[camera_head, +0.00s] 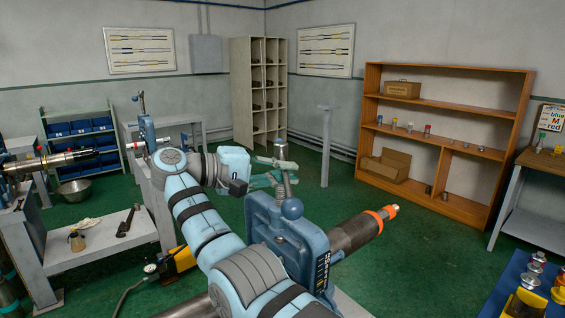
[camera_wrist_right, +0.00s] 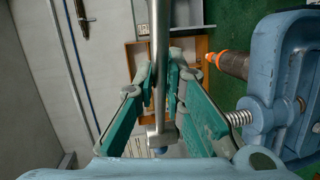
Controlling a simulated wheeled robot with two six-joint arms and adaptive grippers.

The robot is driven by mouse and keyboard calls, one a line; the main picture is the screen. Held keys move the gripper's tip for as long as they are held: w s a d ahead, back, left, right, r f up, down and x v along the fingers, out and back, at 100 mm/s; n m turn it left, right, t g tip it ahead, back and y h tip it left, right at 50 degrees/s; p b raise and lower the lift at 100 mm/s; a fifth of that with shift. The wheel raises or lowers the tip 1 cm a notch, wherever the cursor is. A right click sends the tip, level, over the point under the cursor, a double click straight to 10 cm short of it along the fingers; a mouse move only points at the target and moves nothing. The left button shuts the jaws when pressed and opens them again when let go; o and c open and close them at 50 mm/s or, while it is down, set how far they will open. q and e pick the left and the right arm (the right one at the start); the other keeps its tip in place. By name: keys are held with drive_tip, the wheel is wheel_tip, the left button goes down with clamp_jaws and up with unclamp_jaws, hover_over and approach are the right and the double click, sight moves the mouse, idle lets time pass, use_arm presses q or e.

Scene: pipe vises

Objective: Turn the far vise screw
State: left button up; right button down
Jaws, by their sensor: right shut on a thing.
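A blue vise (camera_head: 285,232) stands in the front middle of the head view and clamps a dark pipe (camera_head: 355,232). Its threaded screw (camera_head: 284,186) rises from the top; the screw also shows in the wrist view (camera_wrist_right: 238,118), left of the vise body (camera_wrist_right: 290,85). My right gripper (camera_head: 268,172), with green fingers, is beside the screw's upper end. In the wrist view my right gripper (camera_wrist_right: 162,80) is shut on a grey metal handle bar (camera_wrist_right: 154,35), which runs between the fingers to a collar. A smaller blue vise (camera_head: 147,132) stands on a bench farther back. My left gripper is not in view.
A brown shelf (camera_head: 447,110) with boxes and small parts stands at the back right. A pale cubby cabinet (camera_head: 240,90) stands at the back wall. A workbench (camera_head: 95,240) is on the left, and a blue table (camera_head: 515,285) with fittings is at the lower right. Green floor lies between.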

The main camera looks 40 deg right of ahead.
drive_tip(key=shift+r, duration=0.2)
drive_tip(key=c, duration=1.8)
unclamp_jaws()
drive_tip(key=shift+c, duration=0.2)
drive_tip(key=shift+o, duration=0.9)
drive_tip(key=shift+a, duration=0.2)
